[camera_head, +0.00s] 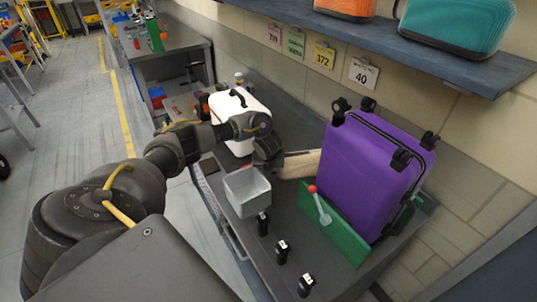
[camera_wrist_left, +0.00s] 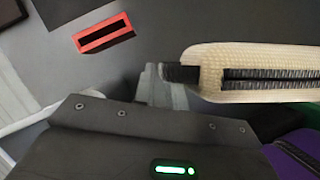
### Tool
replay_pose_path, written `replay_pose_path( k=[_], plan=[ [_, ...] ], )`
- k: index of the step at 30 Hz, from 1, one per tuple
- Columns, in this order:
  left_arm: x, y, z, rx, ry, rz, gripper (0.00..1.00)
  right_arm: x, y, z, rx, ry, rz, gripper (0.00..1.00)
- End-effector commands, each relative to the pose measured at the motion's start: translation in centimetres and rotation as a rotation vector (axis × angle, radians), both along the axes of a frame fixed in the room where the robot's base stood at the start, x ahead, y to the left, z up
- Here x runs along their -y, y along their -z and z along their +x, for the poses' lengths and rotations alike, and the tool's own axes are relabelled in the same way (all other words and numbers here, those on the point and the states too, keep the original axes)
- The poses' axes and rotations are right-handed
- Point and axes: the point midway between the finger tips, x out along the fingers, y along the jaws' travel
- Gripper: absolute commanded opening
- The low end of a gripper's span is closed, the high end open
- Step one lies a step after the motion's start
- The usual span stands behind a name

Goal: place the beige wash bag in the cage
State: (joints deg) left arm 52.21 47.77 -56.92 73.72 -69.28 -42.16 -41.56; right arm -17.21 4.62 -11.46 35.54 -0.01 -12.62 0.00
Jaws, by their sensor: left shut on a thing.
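The beige wash bag (camera_head: 300,164) lies on the grey counter between the white case and the purple suitcase; part of it is hidden behind the suitcase. In the left wrist view the bag (camera_wrist_left: 216,57) shows a woven beige surface, a dark zip and a dark tab at its end. My left gripper (camera_head: 270,163) is at the bag's left end. In the left wrist view the gripper (camera_wrist_left: 180,75) is shut on the dark tab. I cannot make out a cage for certain. My right gripper is out of view.
A purple suitcase (camera_head: 365,170) stands right of the bag behind a green panel (camera_head: 335,225). A grey metal bin (camera_head: 246,191) is close in front of my gripper. A white case (camera_head: 238,108) stands behind it. A shelf (camera_head: 400,42) overhangs the back.

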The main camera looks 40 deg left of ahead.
Motion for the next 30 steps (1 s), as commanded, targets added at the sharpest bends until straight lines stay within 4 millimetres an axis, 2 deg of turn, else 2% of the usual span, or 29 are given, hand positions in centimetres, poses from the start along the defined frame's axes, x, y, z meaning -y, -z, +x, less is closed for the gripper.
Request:
replay_pose_path(
  k=[11,12,16,26,30],
  plan=[
    [0.0,0.4,0.1,0.004,-0.001,-0.001,0.0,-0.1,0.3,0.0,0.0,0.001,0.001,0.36],
    [0.0,0.3,0.0,0.001,0.0,0.0,0.18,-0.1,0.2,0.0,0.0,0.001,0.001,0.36],
    [0.0,0.3,0.0,0.001,0.0,0.0,0.35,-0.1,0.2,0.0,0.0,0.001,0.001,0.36],
    [0.1,-0.3,0.0,0.002,0.001,-0.001,0.35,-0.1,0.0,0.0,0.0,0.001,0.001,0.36],
    [0.5,-2.3,-0.6,0.005,0.002,0.0,0.35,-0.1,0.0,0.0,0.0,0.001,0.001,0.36]
  ],
)
